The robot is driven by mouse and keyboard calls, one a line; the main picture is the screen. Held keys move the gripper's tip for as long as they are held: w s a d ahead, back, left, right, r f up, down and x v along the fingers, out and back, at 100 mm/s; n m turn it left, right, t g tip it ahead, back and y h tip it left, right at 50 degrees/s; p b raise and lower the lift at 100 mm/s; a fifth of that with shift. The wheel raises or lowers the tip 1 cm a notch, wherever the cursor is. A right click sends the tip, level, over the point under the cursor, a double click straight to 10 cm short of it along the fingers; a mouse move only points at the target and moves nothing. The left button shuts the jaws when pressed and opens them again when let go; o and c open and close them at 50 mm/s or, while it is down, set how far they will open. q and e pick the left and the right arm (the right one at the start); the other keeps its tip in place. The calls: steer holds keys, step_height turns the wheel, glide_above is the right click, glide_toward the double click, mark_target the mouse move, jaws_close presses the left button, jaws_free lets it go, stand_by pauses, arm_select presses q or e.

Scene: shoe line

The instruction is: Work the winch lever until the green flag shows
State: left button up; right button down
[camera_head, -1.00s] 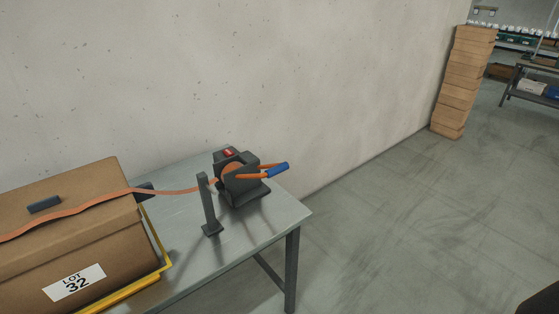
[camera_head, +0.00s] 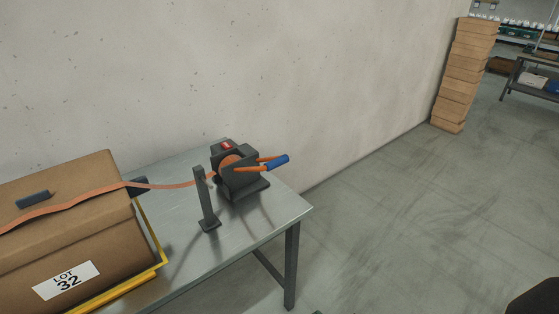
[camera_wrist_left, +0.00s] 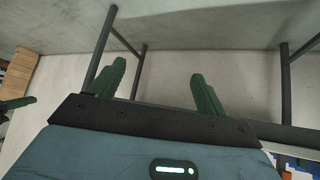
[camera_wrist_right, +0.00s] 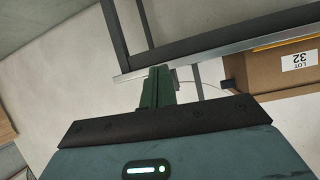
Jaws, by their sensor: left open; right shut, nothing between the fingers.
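The dark winch (camera_head: 236,182) stands near the right end of the grey table in the head view. Its lever has orange arms and a blue grip (camera_head: 277,162) that sticks out to the right. A red flag (camera_head: 226,146) shows on top; no green is seen. An orange strap (camera_head: 80,198) runs from the winch over the brown LOT 32 box. My left gripper (camera_wrist_left: 158,70) is open and empty in the left wrist view. My right gripper (camera_wrist_right: 160,70) is shut and empty in the right wrist view, with the table edge beyond it. Neither gripper shows in the head view.
A dark post (camera_head: 206,200) stands beside the winch. The brown box (camera_head: 110,235), which also shows in the right wrist view (camera_wrist_right: 265,75), sits on a yellow-edged base on the table (camera_head: 245,232). A wall is behind.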

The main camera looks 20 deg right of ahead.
arm_select(q)
steer(key=shift+g, duration=0.3)
steer(key=f+b, duration=0.1)
steer(key=s+f+b, duration=0.1)
steer(key=f+b, duration=0.1)
steer(key=shift+s+d+f, duration=0.3)
steer(key=shift+s, duration=0.05)
arm_select(e)
steer(key=w+d+r+t+y, duration=0.1)
steer(key=w+d+r+t, duration=0.1)
steer(key=w+r, duration=1)
steer(key=w+d+r+n+t+y, duration=0.1)
steer(key=w+r+t, duration=0.3)
steer(key=w+r, duration=0.9)
step_height(320, 180, up, 2)
steer(key=shift+d+r+n+y, duration=0.1)
steer(key=shift+d+n+y, duration=0.2)
steer(key=shift+d+y, duration=0.35)
steer(key=r, duration=0.1)
glide_above(279, 162)
steer(key=shift+r, duration=0.2)
steer(key=shift+s+d+f, duration=0.1)
steer(key=shift+s+f, duration=0.15)
steer(key=shift+f, duration=0.75)
steer(key=shift+s+d+f, duration=0.1)
steer(key=shift+s+f, duration=0.1)
steer(key=shift+f, duration=0.8)
arm_select(q)
steer(key=shift+s+f, duration=0.1)
